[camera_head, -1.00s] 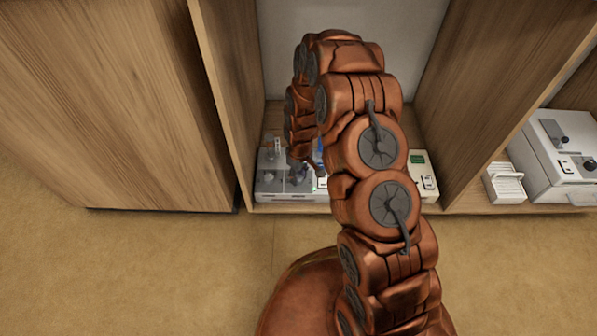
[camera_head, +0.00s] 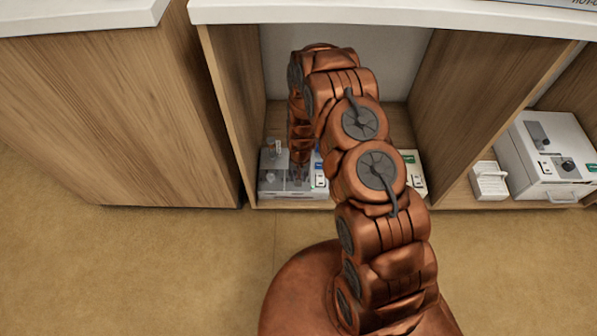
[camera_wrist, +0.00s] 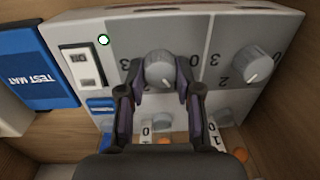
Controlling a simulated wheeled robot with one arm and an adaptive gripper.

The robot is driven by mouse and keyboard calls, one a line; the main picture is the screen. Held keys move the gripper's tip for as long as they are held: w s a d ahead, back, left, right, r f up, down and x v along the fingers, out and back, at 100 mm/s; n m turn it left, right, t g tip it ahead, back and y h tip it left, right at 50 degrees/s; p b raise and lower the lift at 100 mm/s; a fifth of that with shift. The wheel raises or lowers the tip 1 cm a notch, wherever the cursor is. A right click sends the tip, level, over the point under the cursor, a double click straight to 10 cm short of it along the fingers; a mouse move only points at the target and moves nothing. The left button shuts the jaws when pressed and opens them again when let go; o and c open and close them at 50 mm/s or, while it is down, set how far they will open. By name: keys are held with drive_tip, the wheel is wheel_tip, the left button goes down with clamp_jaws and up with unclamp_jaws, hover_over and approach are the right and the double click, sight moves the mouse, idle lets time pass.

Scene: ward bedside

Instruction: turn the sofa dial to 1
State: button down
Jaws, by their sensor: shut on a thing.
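A grey control panel (camera_head: 271,187) stands on the low shelf, left of my arm. It fills the wrist view (camera_wrist: 215,30), where its numbers appear upside down. My gripper (camera_wrist: 160,72) is shut on a round grey dial (camera_wrist: 159,74) in the middle of the panel, with one finger on each side. The dial's pale mark points down in the picture. A 3 and a 0 show beside it; other numbers are hidden by the fingers. I cannot read which dial is named sofa. In the head view my gripper (camera_head: 300,176) is small and partly hidden.
A second dial (camera_wrist: 257,65) sits to the right, and smaller knobs line the panel's lower part. A white switch (camera_wrist: 82,67) and a blue TEST MAT box (camera_wrist: 47,67) are at left. Wooden cabinet walls (camera_head: 228,110) enclose the arm. A white device (camera_head: 549,152) stands at right.

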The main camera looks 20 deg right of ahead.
drive_tip(key=shift+m, duration=0.4)
drive_tip(key=c, duration=0.8)
unclamp_jaws()
